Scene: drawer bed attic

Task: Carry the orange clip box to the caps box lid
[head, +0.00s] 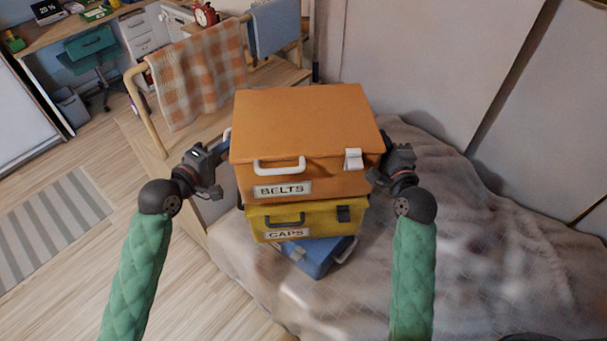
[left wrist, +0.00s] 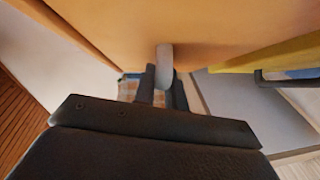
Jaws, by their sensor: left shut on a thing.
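The orange clip box (head: 305,125), labelled BELTS, has a white front handle and a white clip and sits level at the top of a stack. Just below it is the yellow caps box (head: 330,225), labelled CAPS; its lid is mostly hidden, and I cannot tell whether the boxes touch. My left gripper (head: 224,150) is at the orange box's left side. In the left wrist view its fingers (left wrist: 166,88) are shut around a pale side handle (left wrist: 164,62) of the orange box. My right gripper (head: 380,172) is at the right side, its fingertips hidden by the box.
A blue box (head: 318,258) lies under the yellow one on the bed (head: 480,270). A wooden rail with a checked blanket (head: 195,80) stands behind left. A desk (head: 85,25) and green chair (head: 92,45) are farther back. The bed at right is clear.

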